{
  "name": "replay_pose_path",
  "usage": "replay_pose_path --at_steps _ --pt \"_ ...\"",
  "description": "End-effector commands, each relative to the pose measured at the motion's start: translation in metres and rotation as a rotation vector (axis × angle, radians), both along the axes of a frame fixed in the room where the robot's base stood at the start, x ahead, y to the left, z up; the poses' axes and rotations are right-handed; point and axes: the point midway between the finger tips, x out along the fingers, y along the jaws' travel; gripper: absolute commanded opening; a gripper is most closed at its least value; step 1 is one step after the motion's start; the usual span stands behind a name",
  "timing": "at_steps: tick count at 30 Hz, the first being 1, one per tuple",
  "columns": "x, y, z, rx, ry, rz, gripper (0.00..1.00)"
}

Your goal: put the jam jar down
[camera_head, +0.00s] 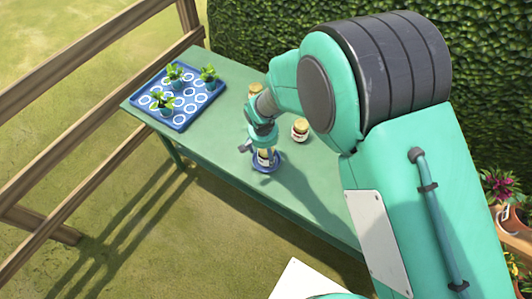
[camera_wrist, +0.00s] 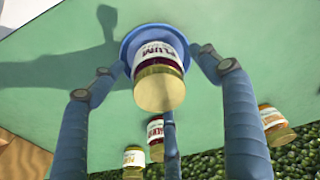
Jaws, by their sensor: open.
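A jam jar with a gold lid and a white label reading "PLUM" (camera_wrist: 157,62) stands on a blue saucer (camera_wrist: 128,48) in the wrist view. In the head view the jar (camera_head: 263,157) and the saucer (camera_head: 277,165) are on the green table, partly hidden by my gripper (camera_head: 261,146). In the wrist view my gripper (camera_wrist: 163,70) is open, with its blue fingers spread around the jar. Gaps show between the side fingers and the jar. The third finger is behind the lid in the picture, and I cannot tell whether it touches.
Other jam jars stand close by: one (camera_head: 300,130) right of my gripper, one (camera_head: 255,89) behind it. The wrist view shows three more jars, one at right (camera_wrist: 272,125). A blue tray (camera_head: 182,121) with potted seedlings is at the table's left end. A hedge borders the back.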

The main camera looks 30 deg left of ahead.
Motion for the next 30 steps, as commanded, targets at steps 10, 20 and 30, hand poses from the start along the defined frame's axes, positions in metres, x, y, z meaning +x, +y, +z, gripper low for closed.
replay_pose_path --at_steps 10,20,30 --pt "-0.008 -0.001 0.060 0.001 -0.001 -0.001 0.76" --pt "-0.011 -0.002 0.085 0.000 0.000 0.000 0.76" --pt "-0.012 -0.002 0.086 0.000 0.001 0.000 0.76"
